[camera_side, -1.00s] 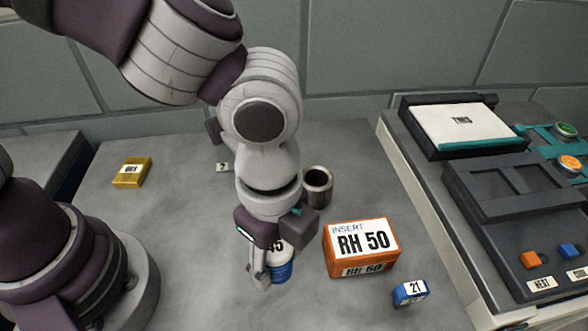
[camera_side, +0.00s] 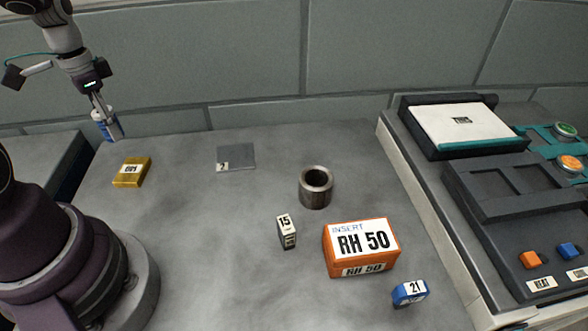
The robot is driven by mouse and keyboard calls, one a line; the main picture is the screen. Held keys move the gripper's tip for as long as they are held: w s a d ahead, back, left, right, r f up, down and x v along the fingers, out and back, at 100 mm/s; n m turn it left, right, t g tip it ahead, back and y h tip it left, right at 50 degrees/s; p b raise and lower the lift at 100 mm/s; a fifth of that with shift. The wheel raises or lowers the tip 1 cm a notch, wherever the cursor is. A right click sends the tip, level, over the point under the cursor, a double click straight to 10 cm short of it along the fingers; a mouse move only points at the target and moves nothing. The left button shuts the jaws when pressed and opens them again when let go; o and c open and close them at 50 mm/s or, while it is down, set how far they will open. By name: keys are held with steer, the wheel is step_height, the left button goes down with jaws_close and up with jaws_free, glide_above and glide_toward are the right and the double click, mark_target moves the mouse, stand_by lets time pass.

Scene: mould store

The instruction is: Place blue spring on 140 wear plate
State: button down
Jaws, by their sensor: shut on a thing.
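My gripper (camera_side: 103,110) is at the upper left, raised, with its fingers shut on a blue and white cylindrical thing (camera_side: 109,128), which looks like the blue spring. It hangs above the far left edge of the table, behind the yellow block. A thin, flat grey plate (camera_side: 238,155) lies on the table at the back, left of centre.
A yellow block (camera_side: 131,172) lies at left. A metal ring (camera_side: 316,188), a dark block labelled 15 (camera_side: 287,233), an orange RH 50 box (camera_side: 361,248) and a blue block labelled 21 (camera_side: 410,293) stand right of centre. A machine panel (camera_side: 515,200) borders the right.

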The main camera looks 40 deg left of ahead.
mark_target(132, 168)
step_height(132, 168, down, 8)
steer(key=shift+s+a+r, duration=0.1)
steer(key=c, duration=0.7)
jaws_free()
step_height(132, 168, up, 12)
steer(key=shift+f, duration=0.1)
steer(key=d+r+t, duration=0.2)
steer(key=d+r, duration=0.1)
steer(key=d, duration=0.6)
steer(key=d+r+n+t, duration=0.1)
steer(key=d+r+t, duration=0.2)
steer(key=d, duration=0.5)
steer(key=shift+d+r+t, duration=0.3)
steer(key=shift+d+r, duration=0.05)
steer(key=shift+r, duration=0.1)
